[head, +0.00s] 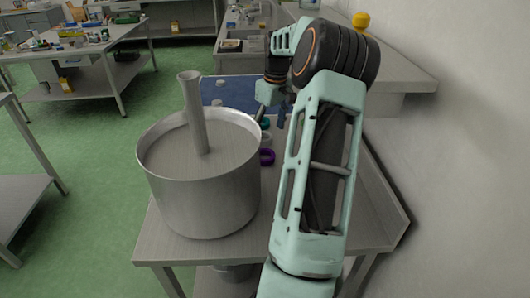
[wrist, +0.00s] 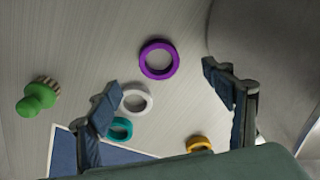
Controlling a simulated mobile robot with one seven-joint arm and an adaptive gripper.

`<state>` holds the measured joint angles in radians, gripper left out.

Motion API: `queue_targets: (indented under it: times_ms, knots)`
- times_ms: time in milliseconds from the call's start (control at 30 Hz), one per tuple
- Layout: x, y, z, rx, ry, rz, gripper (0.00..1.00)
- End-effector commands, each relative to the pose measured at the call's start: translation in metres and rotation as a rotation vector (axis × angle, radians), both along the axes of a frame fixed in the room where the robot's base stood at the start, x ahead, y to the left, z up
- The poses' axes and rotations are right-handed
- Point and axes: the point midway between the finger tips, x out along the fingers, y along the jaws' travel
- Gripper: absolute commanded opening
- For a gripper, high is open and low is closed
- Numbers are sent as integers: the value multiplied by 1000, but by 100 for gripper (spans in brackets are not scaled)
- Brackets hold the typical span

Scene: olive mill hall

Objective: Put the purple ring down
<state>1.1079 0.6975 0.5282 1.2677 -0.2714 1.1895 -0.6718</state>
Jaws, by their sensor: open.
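The purple ring (wrist: 159,59) lies flat on the metal table in the wrist view, beyond my fingertips and roughly between them. In the head view the purple ring (head: 267,157) lies just right of the big metal pot, partly hidden. My gripper (wrist: 160,88) is open and empty, with its two blue-grey fingers spread wide. In the head view my gripper (head: 272,108) is mostly hidden behind my arm, above the table near the pot's right side.
A large metal pot (head: 203,195) stands close by; its wall fills the wrist view's right side. A white ring (wrist: 137,102), a teal ring (wrist: 120,129), an orange ring (wrist: 198,143) and a green knobbed brush (wrist: 38,97) lie nearby. A blue mat (wrist: 66,152) lies behind.

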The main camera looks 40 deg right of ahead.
Motion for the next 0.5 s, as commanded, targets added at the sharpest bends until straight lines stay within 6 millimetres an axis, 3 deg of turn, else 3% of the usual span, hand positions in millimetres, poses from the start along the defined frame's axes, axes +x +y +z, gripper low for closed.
queue_targets:
  times_ms: [133,400,500]
  knots:
    - [7,-1,0,-7,-19,19,75]
    - [11,-1,-41,-6,-18,18,75]
    - [13,-1,-47,-8,-18,19,75]
